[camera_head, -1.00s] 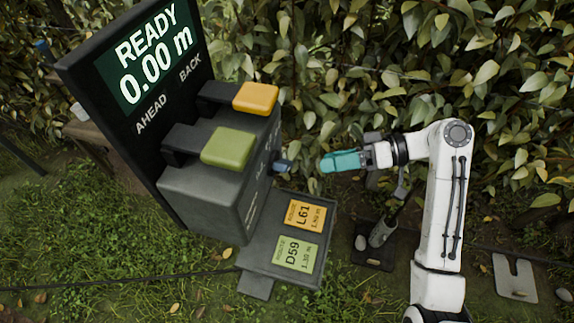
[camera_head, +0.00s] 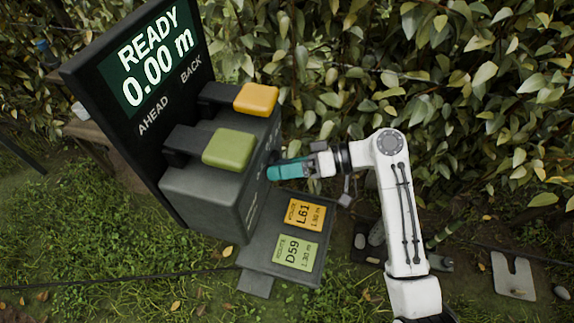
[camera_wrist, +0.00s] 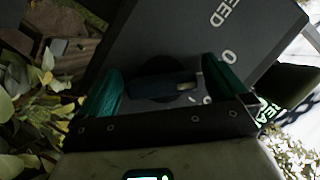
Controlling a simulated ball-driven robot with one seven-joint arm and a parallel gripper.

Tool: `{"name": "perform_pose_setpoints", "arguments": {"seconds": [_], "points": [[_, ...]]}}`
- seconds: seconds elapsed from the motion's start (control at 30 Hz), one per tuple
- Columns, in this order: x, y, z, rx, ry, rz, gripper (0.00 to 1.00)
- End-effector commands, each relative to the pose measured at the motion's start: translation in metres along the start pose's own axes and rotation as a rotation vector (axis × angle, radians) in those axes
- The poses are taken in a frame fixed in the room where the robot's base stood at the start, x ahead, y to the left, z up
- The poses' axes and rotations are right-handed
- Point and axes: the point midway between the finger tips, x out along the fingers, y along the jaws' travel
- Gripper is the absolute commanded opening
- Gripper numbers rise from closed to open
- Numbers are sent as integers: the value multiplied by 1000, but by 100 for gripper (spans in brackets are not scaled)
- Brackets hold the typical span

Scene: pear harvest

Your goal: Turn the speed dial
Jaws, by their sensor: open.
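The speed dial (camera_wrist: 160,85) is a dark bar-shaped knob on a round base, on the side face of the grey control box (camera_head: 212,205). In the wrist view it lies between the two teal fingers of my gripper (camera_wrist: 155,88), which are open, one on each side. I cannot tell whether either finger touches it. A pale mark shows near the dial's right end, beside partly hidden white lettering. In the head view my gripper (camera_head: 274,171) is at the box's right side, and its teal fingers hide the dial.
The black display (camera_head: 150,65) reads READY and 0.00 m. A green lever (camera_head: 230,149) and an orange lever (camera_head: 257,99) stand on the box. A shelf below holds an orange card (camera_head: 305,214) and a green card (camera_head: 294,253). Leafy hedge fills the back.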

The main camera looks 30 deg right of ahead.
Motion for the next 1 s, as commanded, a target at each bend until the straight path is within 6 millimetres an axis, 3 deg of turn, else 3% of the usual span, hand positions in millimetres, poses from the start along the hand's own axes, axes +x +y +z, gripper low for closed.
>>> {"name": "perform_pose_setpoints", "arguments": {"seconds": [0.17, 0.67, 1.0], "points": [[0, 0, 0, 0, 0, 0, 98], [0, 0, 0, 0, 0, 0, 51], [-1, -2, -2, 56, 1, -22, 51]]}}
